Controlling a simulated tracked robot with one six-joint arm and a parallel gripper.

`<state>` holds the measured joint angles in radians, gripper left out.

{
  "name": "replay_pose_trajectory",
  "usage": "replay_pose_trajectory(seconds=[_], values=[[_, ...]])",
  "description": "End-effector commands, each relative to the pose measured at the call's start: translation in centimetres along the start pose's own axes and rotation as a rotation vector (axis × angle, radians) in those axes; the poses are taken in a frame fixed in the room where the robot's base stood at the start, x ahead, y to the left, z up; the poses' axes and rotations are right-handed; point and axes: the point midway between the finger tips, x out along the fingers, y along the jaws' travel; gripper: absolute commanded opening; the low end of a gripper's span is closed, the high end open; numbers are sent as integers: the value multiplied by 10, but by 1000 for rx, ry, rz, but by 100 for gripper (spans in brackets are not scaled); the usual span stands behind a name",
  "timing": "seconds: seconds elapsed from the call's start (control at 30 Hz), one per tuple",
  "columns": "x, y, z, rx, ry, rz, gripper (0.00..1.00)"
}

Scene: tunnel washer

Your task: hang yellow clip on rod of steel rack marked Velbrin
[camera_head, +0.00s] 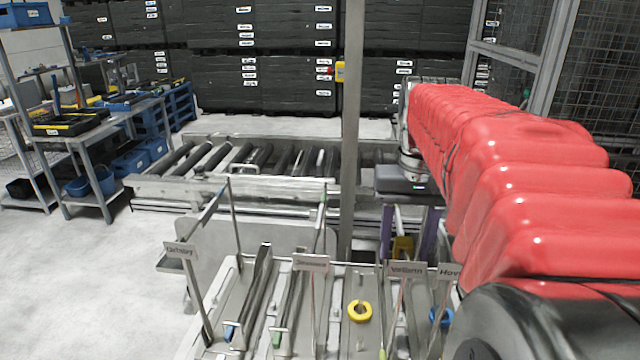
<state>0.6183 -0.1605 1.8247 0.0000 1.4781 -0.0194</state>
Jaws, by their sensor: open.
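A yellow C-shaped clip (360,310) lies in the grey steel rack (335,285), at the lower middle of the head view. A small sign (407,270) to its right seems to read Velbrin, though the letters are blurred. A thin upright stands below that sign; I cannot tell which bar is its rod. My gripper (406,256) hangs beyond the signs, its two purple fingers apart. A dark yellow piece (403,247) shows between the fingers; I cannot tell what it is or whether they touch it. The yellow clip is nearer to the camera than my gripper.
Other rack signs (311,263) stand on thin posts. A blue clip (440,317) lies at the right, partly hidden. Blue-tipped (229,332) and green-tipped (277,338) bars lie at the left. A grey post (352,130) rises behind the rack, before a roller conveyor (250,160).

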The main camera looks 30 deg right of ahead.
Motion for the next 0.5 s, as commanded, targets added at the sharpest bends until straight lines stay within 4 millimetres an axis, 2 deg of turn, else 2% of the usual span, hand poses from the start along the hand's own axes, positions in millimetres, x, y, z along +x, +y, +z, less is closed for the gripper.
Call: replay_pose_trajectory(seconds=[0.5], values=[[-81,0,-1,0,2,0,46]])
